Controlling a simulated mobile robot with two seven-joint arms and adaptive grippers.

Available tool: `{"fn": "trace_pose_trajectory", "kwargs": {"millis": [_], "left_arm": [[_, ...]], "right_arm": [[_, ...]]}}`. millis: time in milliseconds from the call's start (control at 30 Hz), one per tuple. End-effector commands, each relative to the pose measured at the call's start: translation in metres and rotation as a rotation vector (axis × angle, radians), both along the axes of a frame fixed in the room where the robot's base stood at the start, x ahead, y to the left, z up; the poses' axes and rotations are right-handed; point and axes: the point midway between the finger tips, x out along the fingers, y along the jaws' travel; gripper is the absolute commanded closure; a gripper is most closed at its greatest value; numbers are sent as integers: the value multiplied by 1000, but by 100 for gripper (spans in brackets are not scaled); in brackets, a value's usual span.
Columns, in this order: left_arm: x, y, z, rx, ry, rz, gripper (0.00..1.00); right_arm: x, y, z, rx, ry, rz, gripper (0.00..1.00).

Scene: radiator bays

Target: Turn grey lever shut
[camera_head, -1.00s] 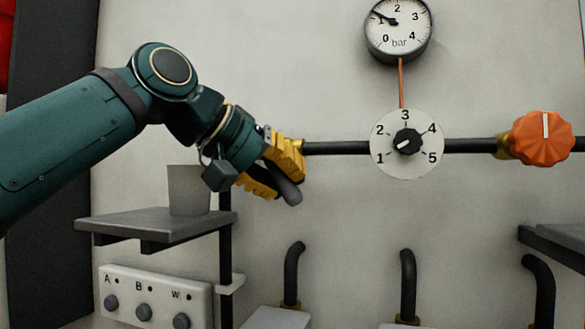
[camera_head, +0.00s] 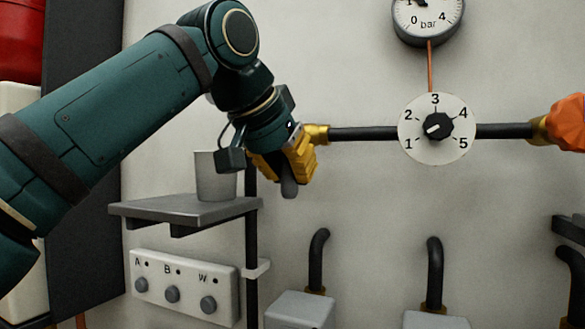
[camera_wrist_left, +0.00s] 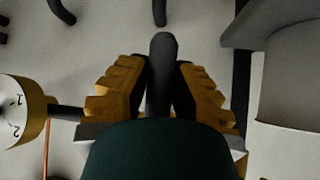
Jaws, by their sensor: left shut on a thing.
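The grey lever (camera_head: 289,188) sticks out below the yellow fingers of my left gripper (camera_head: 286,166) in the head view. It points steeply down from the brass fitting (camera_head: 317,134) at the left end of the black horizontal pipe (camera_head: 370,134). In the left wrist view the lever (camera_wrist_left: 162,70) lies between the two yellow fingers of my left gripper (camera_wrist_left: 160,92), which are shut on it. The lever's root is hidden behind the gripper. My right gripper is not in view.
A numbered dial (camera_head: 437,150), a bar gauge (camera_head: 428,18) and an orange knob (camera_head: 570,124) lie to the right. A shelf (camera_head: 150,209) with a grey cup (camera_head: 215,177) is close below left. A switch panel (camera_head: 185,287) is beneath it.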

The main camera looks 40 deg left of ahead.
Motion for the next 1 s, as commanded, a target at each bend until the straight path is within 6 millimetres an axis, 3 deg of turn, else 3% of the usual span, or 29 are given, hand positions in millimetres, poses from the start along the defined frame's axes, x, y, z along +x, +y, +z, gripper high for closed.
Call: {"fn": "trace_pose_trajectory", "kwargs": {"millis": [367,400,467,500,833,1000], "left_arm": [[1,0,-2,4,9,1,100],[1,0,-2,3,9,0,69],[1,0,-2,4,8,0,48],[0,0,-2,4,7,0,45],[-2,0,2,3,2,0,45],[-16,-1,17,2,-1,-1,45]], "right_arm": [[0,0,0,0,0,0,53],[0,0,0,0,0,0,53],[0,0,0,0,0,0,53],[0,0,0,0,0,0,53],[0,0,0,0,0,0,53],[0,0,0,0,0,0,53]]}}
